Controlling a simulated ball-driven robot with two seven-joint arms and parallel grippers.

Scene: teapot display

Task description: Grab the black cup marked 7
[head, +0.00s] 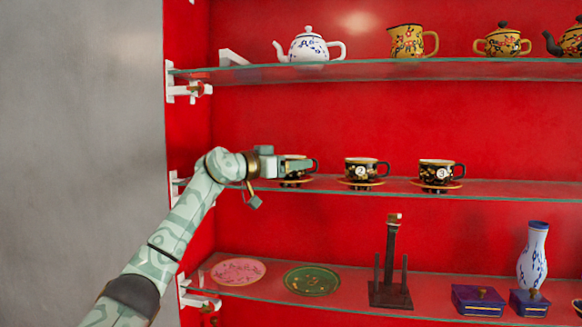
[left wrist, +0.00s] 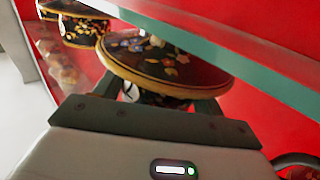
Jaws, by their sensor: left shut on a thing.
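My left gripper (head: 292,166) is at the leftmost black cup (head: 309,164) on the middle glass shelf, shut on it. The gripper hides most of this cup and any number on its front. The cup is over an orange-rimmed saucer (head: 297,183); I cannot tell if they touch. In the left wrist view, the fingers (left wrist: 168,102) close around the cup beside a dark flowered saucer (left wrist: 165,62). A middle black cup (head: 356,170), apparently marked 2, and a right black cup (head: 430,172) with a hard-to-read number stand on saucers. No 7 is readable. My right gripper is not in view.
The middle shelf (head: 520,192) is clear right of the cups. A white teapot (head: 308,47) and yellow pots stand on the upper shelf (head: 400,70). The lower shelf holds plates, a dark stand (head: 391,265), blue boxes and a vase (head: 533,255). A red wall stands behind.

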